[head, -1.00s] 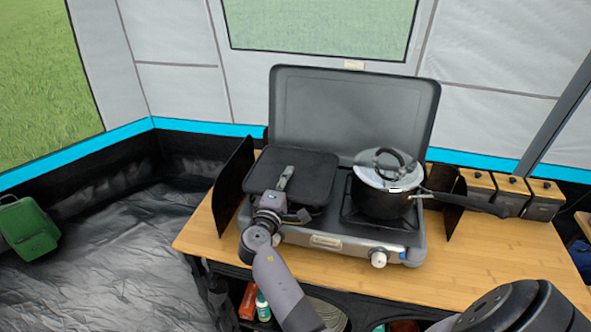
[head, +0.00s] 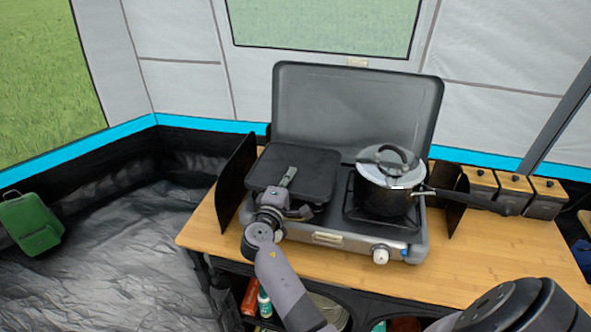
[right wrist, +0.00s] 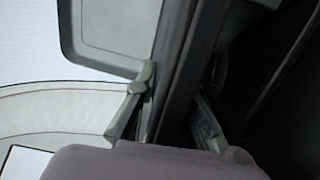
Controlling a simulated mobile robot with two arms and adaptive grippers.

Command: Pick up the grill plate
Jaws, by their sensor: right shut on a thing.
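The grill plate (head: 318,160) is a black, flat, nearly square plate over the left side of the camping stove (head: 410,240). My right gripper (head: 289,177) is at the plate's front edge, shut on it. In the right wrist view, the dark plate edge (right wrist: 178,75) runs between the two fingers of my right gripper (right wrist: 167,120). The head view does not show clearly whether the plate rests on the stove or is slightly raised. The fingers hide a small part of the plate's front. My left gripper is out of view.
A pot with a glass lid (head: 388,195) stands on the right burner, its handle pointing right. The raised stove lid (head: 357,110) is behind. Dark side screens (head: 236,183) flank the stove. Wood-topped containers (head: 512,192) stand at right. The table front right (head: 500,255) is clear.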

